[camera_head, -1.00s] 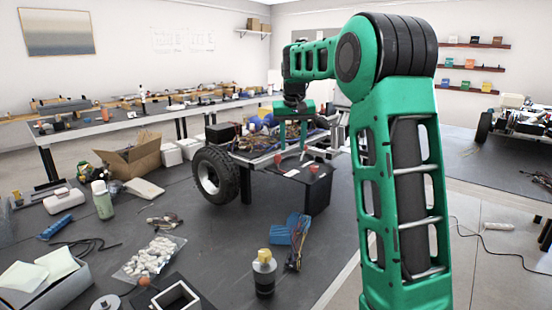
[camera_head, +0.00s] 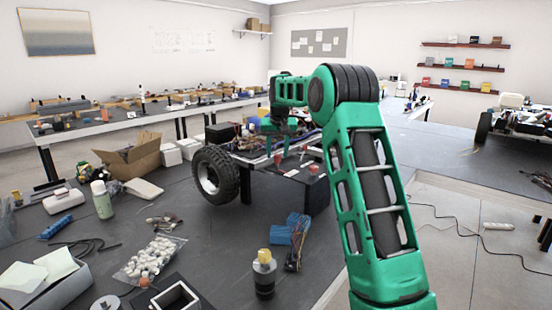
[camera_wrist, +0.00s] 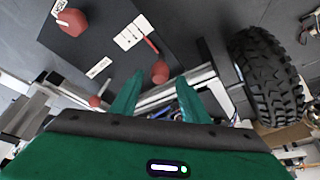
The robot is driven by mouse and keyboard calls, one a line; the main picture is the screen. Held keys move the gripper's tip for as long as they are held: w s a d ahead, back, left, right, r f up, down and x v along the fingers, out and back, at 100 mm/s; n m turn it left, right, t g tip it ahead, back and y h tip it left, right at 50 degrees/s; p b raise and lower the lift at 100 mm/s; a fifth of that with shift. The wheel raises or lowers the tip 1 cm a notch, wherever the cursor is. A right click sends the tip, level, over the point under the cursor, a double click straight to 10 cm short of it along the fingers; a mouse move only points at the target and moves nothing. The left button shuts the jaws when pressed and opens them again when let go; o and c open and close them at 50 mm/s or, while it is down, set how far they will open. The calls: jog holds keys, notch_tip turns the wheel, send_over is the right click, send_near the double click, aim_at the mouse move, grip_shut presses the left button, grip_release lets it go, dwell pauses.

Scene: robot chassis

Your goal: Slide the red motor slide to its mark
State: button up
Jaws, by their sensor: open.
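My gripper (camera_head: 278,145) is over the near side of the robot chassis (camera_head: 262,162). In the wrist view my gripper (camera_wrist: 161,75) shows two green fingers spread apart, with nothing held. A red knob (camera_wrist: 160,72) with a thin red stem appears between the fingertips in the picture; its distance below them is unclear. A larger red knob (camera_wrist: 72,21) sits on the dark plate at upper left, and a small red knob (camera_wrist: 95,101) lies near the rail. White labels (camera_wrist: 130,36) are on the plate. I cannot tell which red piece is the motor slide, or which label is its mark.
The chassis's black wheel (camera_head: 215,173) stands left of my gripper, and its tyre (camera_wrist: 268,75) fills the wrist view's right side.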

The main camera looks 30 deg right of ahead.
jog(key=shift+x, duration=1.1)
grip_shut()
jog(key=shift+w+d, duration=0.3)
jog(key=shift+d, duration=0.45)
jog(key=shift+w+d, duration=0.3)
jog(key=shift+d, duration=0.5)
jog(key=shift+a, duration=0.1)
grip_release()
jog(key=v, duration=1)
jog(key=shift+a+r, duration=0.15)
jog(key=shift+r, duration=0.2)
